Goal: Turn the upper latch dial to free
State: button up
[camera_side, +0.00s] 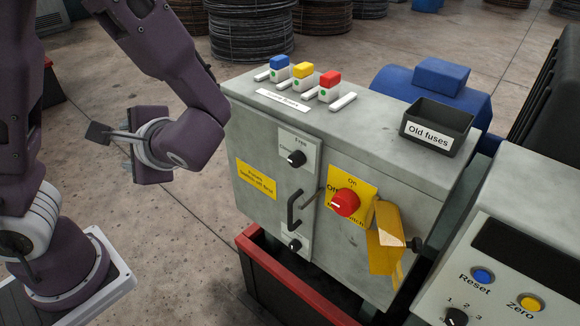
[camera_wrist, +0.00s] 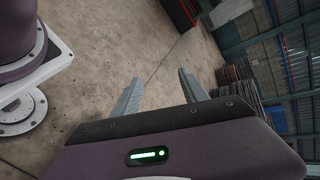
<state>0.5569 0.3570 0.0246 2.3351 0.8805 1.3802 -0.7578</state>
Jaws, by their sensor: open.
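The upper latch dial (camera_side: 296,158) is a small black knob on a white plate on the front of the grey cabinet (camera_side: 262,135). Its plate has "Free" printed at the top and a second word, seemingly "Closed", lower left. I cannot tell clearly which way the knob points. My gripper (camera_side: 127,165) is well left of the cabinet, apart from the dial. In the wrist view its two grey fingers (camera_wrist: 160,88) are spread with only floor between them. The dial cannot be made out in the wrist view.
A lower black dial (camera_side: 294,245), a door handle (camera_side: 294,208), a red main switch (camera_side: 345,203) and a yellow flap (camera_side: 386,240) are on the cabinet front. Coloured fuses (camera_side: 303,70) and an "Old fuses" bin (camera_side: 437,127) are on top. Floor between gripper and cabinet is clear.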

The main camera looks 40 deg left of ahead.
jog(key=w+d+m+t+y, duration=0.1)
jog(key=w+m+t+y, duration=0.2)
jog(key=w+t, duration=0.15)
jog(key=m+t+h, duration=1.1)
jog(key=m+t, duration=0.3)
jog(key=t, duration=0.2)
send_near(293, 163)
jog(key=w, duration=0.2)
jog(key=x, duration=0.6)
jog(key=shift+w+a+r, duration=0.2)
jog(key=shift+a+r, duration=0.05)
jog(key=shift+r, duration=0.1)
jog(key=shift+c, duration=0.2)
grip_shut()
